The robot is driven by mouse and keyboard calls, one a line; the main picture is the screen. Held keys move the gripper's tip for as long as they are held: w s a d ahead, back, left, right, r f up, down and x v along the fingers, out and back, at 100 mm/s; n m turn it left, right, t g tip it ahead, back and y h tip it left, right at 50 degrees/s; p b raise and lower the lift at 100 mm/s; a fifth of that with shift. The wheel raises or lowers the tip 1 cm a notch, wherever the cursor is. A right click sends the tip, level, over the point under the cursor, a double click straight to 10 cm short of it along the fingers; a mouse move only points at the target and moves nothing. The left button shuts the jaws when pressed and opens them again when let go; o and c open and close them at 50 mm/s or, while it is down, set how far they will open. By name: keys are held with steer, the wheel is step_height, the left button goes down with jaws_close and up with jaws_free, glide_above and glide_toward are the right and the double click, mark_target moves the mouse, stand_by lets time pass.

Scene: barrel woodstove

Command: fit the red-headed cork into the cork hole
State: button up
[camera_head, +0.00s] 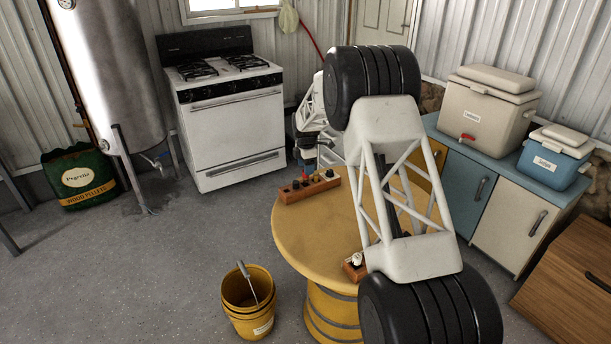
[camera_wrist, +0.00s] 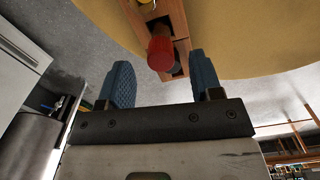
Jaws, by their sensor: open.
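The red-headed cork (camera_wrist: 161,50) stands in the wooden rack (camera_head: 308,188) on the round yellow table, close to the rack's end in the wrist view. Its small red head (camera_head: 305,176) also shows in the head view. My gripper (camera_wrist: 163,78) is open, with its two blue fingers apart. In the wrist view the red head appears in the gap between the fingertips, and neither finger visibly touches it. I cannot tell which opening is the cork hole.
Other dark corks stand in the rack. A second small wooden block (camera_head: 354,268) with a white-topped piece sits nearer, partly hidden by my arm. The yellow table top (camera_head: 300,235) is clear between them. A yellow bucket (camera_head: 247,305) stands on the floor to the left.

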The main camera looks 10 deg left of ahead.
steer(key=shift+f, duration=1.4)
steer(key=c, duration=1)
steer(key=shift+c, duration=0.2)
steer(key=shift+r, duration=0.1)
steer(key=shift+r, duration=1.65)
steer(key=s+d, duration=0.3)
steer(key=s, duration=0.4)
steer(key=s+d+r, duration=0.1)
steer(key=s+d, duration=0.2)
steer(key=s, duration=0.4)
steer(key=shift+s+d+r, duration=0.25)
steer(key=shift+s, duration=0.1)
steer(key=shift+w+a, duration=0.1)
